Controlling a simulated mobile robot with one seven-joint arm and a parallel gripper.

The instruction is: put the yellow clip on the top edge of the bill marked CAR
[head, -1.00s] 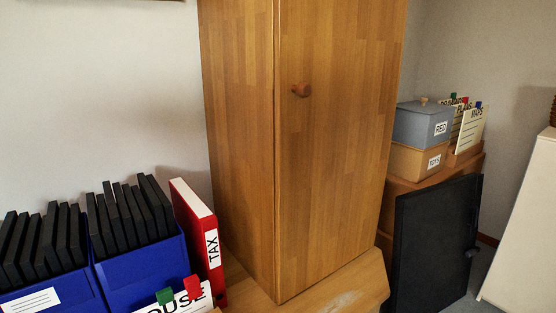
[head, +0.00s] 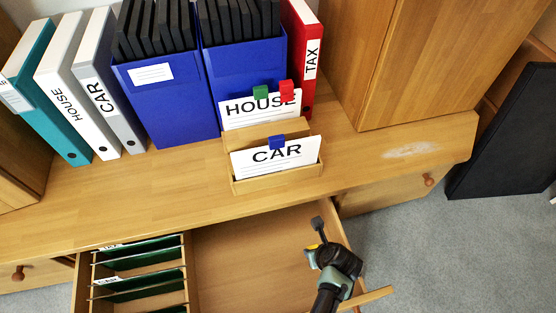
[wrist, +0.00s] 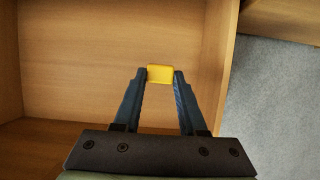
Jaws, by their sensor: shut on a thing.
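My gripper (head: 316,237) is over the right side of the open drawer. It is shut on the yellow clip (wrist: 160,74), which sits between the two fingertips in the wrist view; only a small yellow bit of it shows in the head view (head: 313,246). The white bill marked CAR (head: 276,156) stands in the front slot of a wooden holder (head: 279,183) on the desk, with a blue clip (head: 277,141) on its top edge near the middle. The bill marked HOUSE (head: 243,110) stands behind it, with a green clip (head: 260,93) and a red clip (head: 286,91) on top.
The open drawer (head: 240,245) has green dividers (head: 145,284) at left and bare floor at right. Blue boxes (head: 170,104) of black folders, a red TAX binder (head: 305,62) and other binders stand behind. A cabinet (head: 424,65) stands right. The desk front is clear.

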